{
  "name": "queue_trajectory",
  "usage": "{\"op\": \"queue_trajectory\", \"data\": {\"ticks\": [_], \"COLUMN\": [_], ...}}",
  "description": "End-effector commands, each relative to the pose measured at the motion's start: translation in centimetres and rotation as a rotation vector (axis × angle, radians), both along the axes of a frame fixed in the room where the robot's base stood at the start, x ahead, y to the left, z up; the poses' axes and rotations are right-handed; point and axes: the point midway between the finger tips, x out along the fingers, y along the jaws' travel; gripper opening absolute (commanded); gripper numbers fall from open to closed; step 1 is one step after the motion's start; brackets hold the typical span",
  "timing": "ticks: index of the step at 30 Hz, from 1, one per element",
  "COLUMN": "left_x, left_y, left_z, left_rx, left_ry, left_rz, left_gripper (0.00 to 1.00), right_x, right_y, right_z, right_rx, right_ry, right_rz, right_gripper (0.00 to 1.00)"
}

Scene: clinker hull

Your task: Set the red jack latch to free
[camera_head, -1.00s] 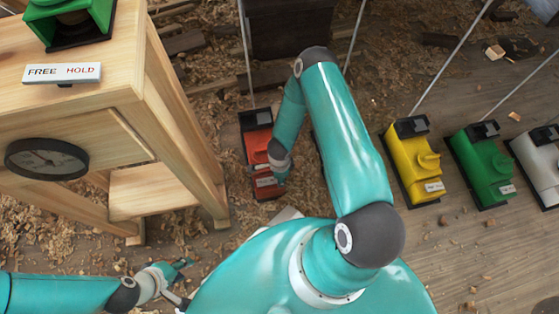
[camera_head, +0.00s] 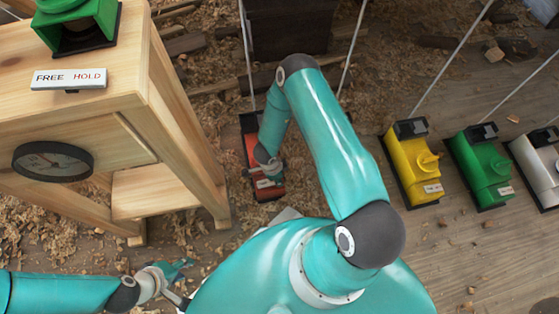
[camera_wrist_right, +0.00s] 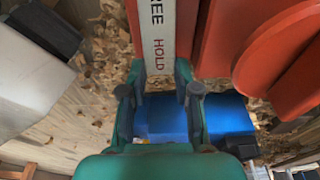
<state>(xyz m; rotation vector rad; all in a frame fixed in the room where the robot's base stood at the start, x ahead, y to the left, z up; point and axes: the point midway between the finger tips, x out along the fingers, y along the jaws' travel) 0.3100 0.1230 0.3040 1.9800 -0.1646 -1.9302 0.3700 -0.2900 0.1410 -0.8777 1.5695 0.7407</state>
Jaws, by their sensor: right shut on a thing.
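The red jack (camera_head: 249,150) stands on the ground just right of the wooden bench, partly covered by my right arm. Its white FREE/HOLD label (camera_wrist_right: 158,30) runs down the upper middle of the right wrist view, with HOLD nearer my fingers. My right gripper (camera_wrist_right: 161,85) is at the label end of the jack, fingers either side of the label's near end, shut on the latch there; the latch itself is mostly hidden. In the head view this gripper (camera_head: 268,172) is over the jack's near end. My left gripper (camera_head: 184,270) is open and empty at the lower left, away from the jack.
Yellow (camera_head: 408,165), green (camera_head: 478,165) and white (camera_head: 540,165) jacks stand at right. A blue body (camera_wrist_right: 190,118) shows behind my right fingers.

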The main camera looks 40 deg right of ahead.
Motion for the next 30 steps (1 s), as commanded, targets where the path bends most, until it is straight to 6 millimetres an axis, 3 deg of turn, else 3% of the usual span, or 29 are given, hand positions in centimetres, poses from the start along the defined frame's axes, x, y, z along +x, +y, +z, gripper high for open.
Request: {"op": "queue_trajectory", "data": {"ticks": [14, 15, 17, 30], "left_x": [-0.01, -0.01, -0.01, 0.0], "left_y": [-0.01, -0.01, -0.01, 0.0], "left_z": [0.11, 0.11, 0.11, 0.18], "left_rx": [0.0, 0.0, 0.0, 0.0], "left_ry": [0.0, 0.0, 0.0, 0.0], "left_rz": [0.0, 0.0, 0.0, 0.0], "left_gripper": [0.4, 0.4, 0.4, 0.4], "right_x": [0.33, 0.32, 0.32, 0.43], "right_y": [0.27, 0.28, 0.27, 0.42], "right_z": [0.31, 0.32, 0.32, 1.1], "right_rx": [-0.068, -0.068, -0.068, -0.068], "right_ry": [0.04, 0.04, 0.04, 0.04], "right_rz": [0.002, 0.002, 0.002, 0.002], "right_gripper": [0.0, 0.33, 0.42, 0.42]}}
